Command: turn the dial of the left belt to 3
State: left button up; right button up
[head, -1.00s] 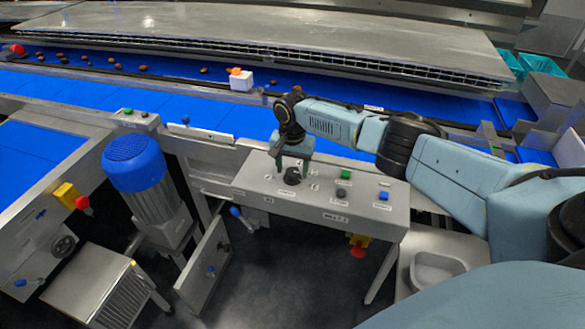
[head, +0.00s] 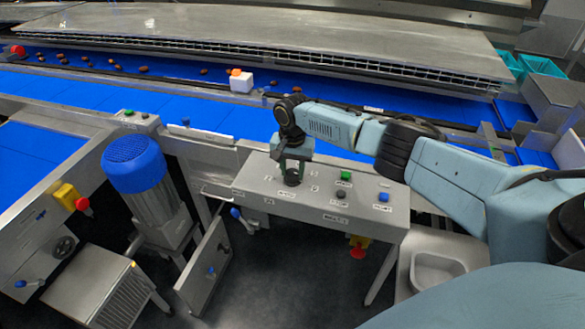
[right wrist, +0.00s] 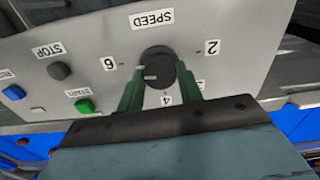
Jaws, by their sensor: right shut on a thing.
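The dark round dial (head: 292,179) stands on the top of the grey control box. In the right wrist view the dial (right wrist: 158,66) has a SPEED label above it, with 6 to its left, 2 to its right and 4 below. Pale marks show on its left side; I cannot tell the exact setting. My right gripper (head: 292,171) points down over the dial. In the right wrist view its green fingers (right wrist: 158,82) are shut on the dial, one on each side. They partly cover the scale around 3 and 5. My left gripper is not in view.
The box also carries a green button (head: 346,175), a dark stop button (head: 341,194) and a blue button (head: 384,196). A red emergency knob (head: 358,253) hangs below. A blue motor (head: 134,163) stands to the left. Blue belts with dates run behind.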

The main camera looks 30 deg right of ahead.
jog(key=n+p, duration=0.1)
jog(key=n, duration=0.1)
jog(key=shift+n, duration=0.4)
jog(key=n, duration=0.3)
jog(key=shift+a+n+p, duration=0.1)
jog(key=shift+n+p, duration=0.2)
jog(key=n, duration=0.3)
jog(key=shift+n, duration=0.4)
jog(key=n, duration=1.1)
jog(key=shift+n, duration=0.3)
jog(key=n, duration=0.3)
jog(key=shift+n, duration=0.3)
jog(key=shift+n+b, duration=0.3)
jog(key=shift+n, duration=1.6)
